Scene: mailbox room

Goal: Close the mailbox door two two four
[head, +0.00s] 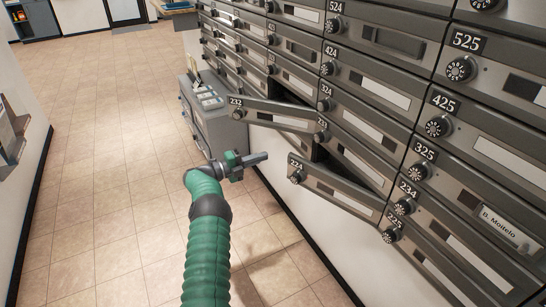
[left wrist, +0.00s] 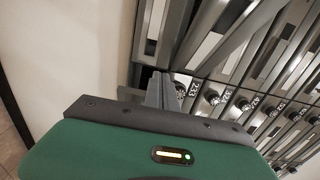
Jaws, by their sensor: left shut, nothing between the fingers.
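The mailbox door 224 (head: 335,188) stands swung out from the lower part of the mailbox wall in the head view. Its dial is at its free left end, and a dark opening shows behind it. My left gripper (head: 262,158) is shut and empty. In the picture it is a little left of the free end of door 224, apart from it. In the left wrist view the gripper (left wrist: 160,90) points toward the mailbox fronts; I cannot tell there which door is nearest. My right gripper is not in view.
Another door, 232 (head: 275,116), also stands open, above and left of door 224. The other mailbox doors nearby, such as 225 (head: 392,234), look shut. A grey cabinet (head: 213,118) stands at the wall further back. The tiled floor (head: 110,150) at left is clear.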

